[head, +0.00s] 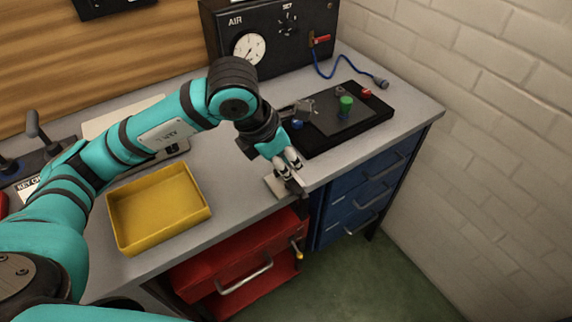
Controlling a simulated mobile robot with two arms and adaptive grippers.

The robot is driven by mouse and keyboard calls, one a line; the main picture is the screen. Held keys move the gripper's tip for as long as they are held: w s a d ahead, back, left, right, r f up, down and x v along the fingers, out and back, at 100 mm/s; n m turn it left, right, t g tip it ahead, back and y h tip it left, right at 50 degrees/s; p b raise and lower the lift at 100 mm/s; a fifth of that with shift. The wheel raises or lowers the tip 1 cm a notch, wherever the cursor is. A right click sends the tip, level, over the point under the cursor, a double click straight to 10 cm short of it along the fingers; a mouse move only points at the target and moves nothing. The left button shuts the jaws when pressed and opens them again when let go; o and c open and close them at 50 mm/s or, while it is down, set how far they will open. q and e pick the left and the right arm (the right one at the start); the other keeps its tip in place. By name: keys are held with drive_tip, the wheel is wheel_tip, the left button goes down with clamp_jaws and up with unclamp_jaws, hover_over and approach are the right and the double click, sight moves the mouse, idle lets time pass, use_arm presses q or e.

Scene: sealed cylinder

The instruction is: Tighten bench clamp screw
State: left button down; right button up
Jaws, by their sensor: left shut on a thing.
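The bench clamp (273,187) shows as a small pale metal block at the front edge of the grey bench, right of the yellow tray. My left gripper (292,175) reaches down over it from above, with its fingers closed at the clamp's right side. It is shut on the clamp screw, which is mostly hidden by the fingers. A short dark part shows just below the fingertips. I cannot tell how far the screw is turned. My right gripper is not in view.
An empty yellow tray (160,208) sits left on the bench. A black board (345,120) with a green knob and small parts lies behind the gripper. The AIR panel (270,38) stands at the back, with a blue hose (345,75). Red (240,262) and blue (365,190) drawers are below.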

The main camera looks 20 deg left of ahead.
use_arm(q)
drive_tip(key=shift+s+f+n, duration=0.15)
drive_tip(key=shift+f+n, duration=0.15)
idle(0.4)
drive_tip(key=c, duration=1.3)
unclamp_jaws()
drive_tip(key=shift+r, duration=0.1)
drive_tip(key=shift+r, duration=0.25)
drive_tip(key=v, duration=1.1)
drive_tip(key=shift+r, duration=0.25)
